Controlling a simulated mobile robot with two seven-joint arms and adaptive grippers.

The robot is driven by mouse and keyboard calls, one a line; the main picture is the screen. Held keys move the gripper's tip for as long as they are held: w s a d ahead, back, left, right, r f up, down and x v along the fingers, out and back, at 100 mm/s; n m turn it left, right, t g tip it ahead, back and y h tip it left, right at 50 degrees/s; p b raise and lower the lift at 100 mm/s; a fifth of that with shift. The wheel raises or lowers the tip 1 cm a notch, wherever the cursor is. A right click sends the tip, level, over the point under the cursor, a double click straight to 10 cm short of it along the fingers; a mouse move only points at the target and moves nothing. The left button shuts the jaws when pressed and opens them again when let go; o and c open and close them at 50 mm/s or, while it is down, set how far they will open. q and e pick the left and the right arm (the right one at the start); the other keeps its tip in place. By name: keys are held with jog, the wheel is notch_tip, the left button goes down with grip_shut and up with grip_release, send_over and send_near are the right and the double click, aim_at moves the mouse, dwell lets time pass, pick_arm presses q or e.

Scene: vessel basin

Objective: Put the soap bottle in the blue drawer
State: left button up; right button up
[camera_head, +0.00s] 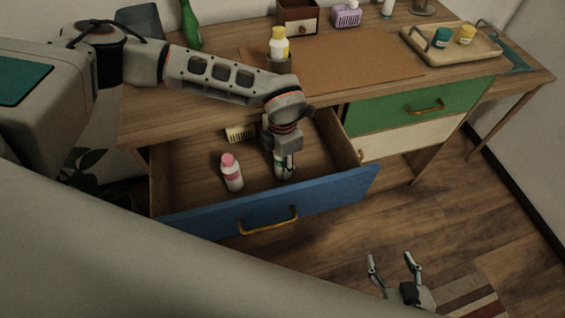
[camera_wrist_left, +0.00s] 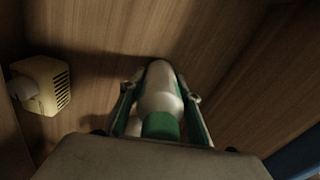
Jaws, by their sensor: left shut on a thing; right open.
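The blue drawer (camera_head: 330,196) is pulled out below the desk top. My left gripper (camera_head: 284,168) reaches down into it near its front wall. In the left wrist view my left gripper (camera_wrist_left: 160,100) is shut on a white bottle with a green cap (camera_wrist_left: 160,90), the likely soap bottle. It is inside the drawer; I cannot tell whether it touches the floor. My right gripper (camera_head: 392,268) is open and empty, low over the floor at the lower right.
A cream slotted object (camera_head: 240,133) lies at the back of the blue drawer and shows in the left wrist view (camera_wrist_left: 42,85). A green drawer (camera_head: 400,108) is closed at the right. A yellow-capped bottle (camera_head: 279,44) and a tray (camera_head: 480,52) stand on the desk.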

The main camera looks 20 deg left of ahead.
pick_arm(q)
jog(key=shift+f, duration=0.15)
jog(key=o, duration=1.2)
jog(key=shift+o, duration=0.2)
notch_tip(320, 180, up, 12)
jog(key=shift+r+p, duration=0.2)
jog(key=shift+p, duration=0.25)
